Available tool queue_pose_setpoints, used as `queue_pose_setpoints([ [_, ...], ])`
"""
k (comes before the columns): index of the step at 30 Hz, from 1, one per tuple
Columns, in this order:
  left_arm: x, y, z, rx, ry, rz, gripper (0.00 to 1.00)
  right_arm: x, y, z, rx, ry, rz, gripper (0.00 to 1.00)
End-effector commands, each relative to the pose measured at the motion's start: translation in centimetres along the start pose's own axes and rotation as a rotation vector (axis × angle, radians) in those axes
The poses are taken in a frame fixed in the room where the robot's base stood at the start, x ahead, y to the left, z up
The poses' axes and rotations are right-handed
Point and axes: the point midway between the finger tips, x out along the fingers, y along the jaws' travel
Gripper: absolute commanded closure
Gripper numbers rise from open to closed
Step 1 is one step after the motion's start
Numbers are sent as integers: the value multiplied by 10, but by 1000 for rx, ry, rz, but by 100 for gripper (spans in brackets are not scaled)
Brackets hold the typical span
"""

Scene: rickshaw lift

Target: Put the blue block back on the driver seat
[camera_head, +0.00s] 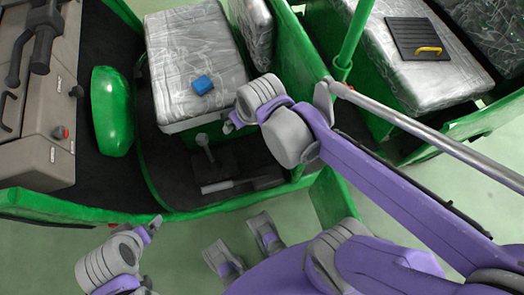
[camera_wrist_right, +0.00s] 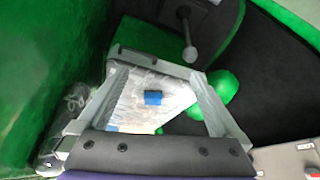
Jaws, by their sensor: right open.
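The blue block (camera_head: 203,85) lies on the plastic-wrapped driver seat (camera_head: 185,40), near the seat's right front part. It also shows in the right wrist view (camera_wrist_right: 153,97), framed between my gripper's fingers with the wrapped seat (camera_wrist_right: 135,108) behind it. My right gripper (camera_head: 231,122) is beside the seat's right edge, apart from the block. In the wrist view its fingers (camera_wrist_right: 157,66) are spread with nothing held. My left gripper (camera_head: 155,225) is outside the vehicle, below the green sill, and its jaw opening is too small to make out.
A green rounded part (camera_head: 112,110) stands left of the seat. A lever (camera_head: 203,145) rises from the dark floor in front. A green post (camera_head: 352,35) and grey rail (camera_head: 430,135) are at right. A black board with a yellow handle (camera_head: 418,38) lies on another wrapped seat.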

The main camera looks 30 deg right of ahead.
Motion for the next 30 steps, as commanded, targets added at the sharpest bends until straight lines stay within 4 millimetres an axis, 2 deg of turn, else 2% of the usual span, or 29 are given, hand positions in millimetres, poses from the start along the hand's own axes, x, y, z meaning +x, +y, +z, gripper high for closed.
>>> queue_pose_setpoints([
  [1,0,0,0,0,0,0,0,-3,-1,27,5,2,2,0],
  [3,0,0,0,0,0,0,0,-3,-2,55,15,4,6,0],
  [6,0,0,0,0,0,0,0,-2,-2,84,22,7,10,0],
  [9,0,0,0,0,0,0,0,0,-2,100,28,9,13,0],
  [13,0,0,0,0,0,0,0,1,-2,106,31,10,13,0],
  [27,0,0,0,0,0,0,0,1,-2,105,30,10,13,0],
  [30,0,0,0,0,0,0,18,1,-2,105,30,10,13,18],
])
